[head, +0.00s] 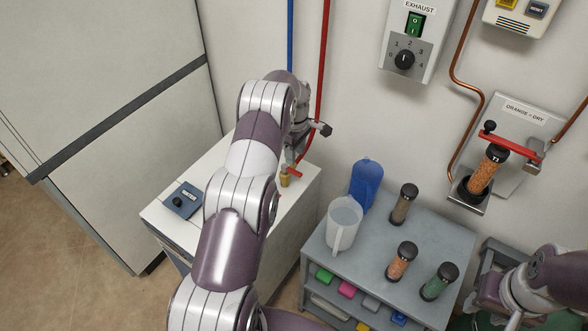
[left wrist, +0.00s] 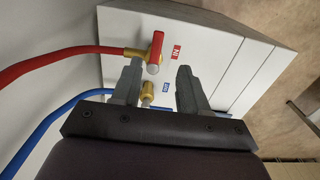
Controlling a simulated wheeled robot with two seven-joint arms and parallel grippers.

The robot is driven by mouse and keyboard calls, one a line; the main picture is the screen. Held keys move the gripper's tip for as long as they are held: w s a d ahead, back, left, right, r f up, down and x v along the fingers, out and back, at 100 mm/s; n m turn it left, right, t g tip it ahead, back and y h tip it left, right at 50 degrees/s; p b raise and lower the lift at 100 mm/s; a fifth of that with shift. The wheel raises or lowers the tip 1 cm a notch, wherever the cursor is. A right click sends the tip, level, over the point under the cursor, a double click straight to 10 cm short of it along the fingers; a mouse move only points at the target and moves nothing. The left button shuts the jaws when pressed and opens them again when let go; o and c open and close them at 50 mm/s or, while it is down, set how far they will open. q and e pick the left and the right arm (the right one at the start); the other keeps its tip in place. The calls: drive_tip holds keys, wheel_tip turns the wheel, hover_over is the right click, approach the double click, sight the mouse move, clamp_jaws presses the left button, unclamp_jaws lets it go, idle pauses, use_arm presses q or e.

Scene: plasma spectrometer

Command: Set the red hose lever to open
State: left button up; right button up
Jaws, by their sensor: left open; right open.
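The red hose lever (left wrist: 156,47) is in the left wrist view, on a brass fitting at the end of the red hose (left wrist: 70,60). It lies roughly crosswise to the hose, near a red label. In the head view the brass fitting (head: 285,179) shows on top of the white cabinet, partly beside my arm. My left gripper (left wrist: 160,82) is open and empty, its fingers pointing toward the cabinet, with the lever just beyond the left fingertip. In the head view my left gripper (head: 321,129) is mostly hidden by its arm. My right gripper (head: 497,300) is open at the lower right.
A blue hose (left wrist: 60,120) with its own brass fitting (left wrist: 147,94) runs below the red one. A grey bench (head: 340,262) holds a jug (head: 343,220) and several capped tubes. An exhaust switch box (head: 409,40) and a drying column (head: 487,170) are on the wall.

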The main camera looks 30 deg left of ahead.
sight(296, 172)
use_arm(q)
drive_tip(key=f, duration=0.7)
drive_tip(key=shift+w+f, duration=0.2)
clamp_jaws()
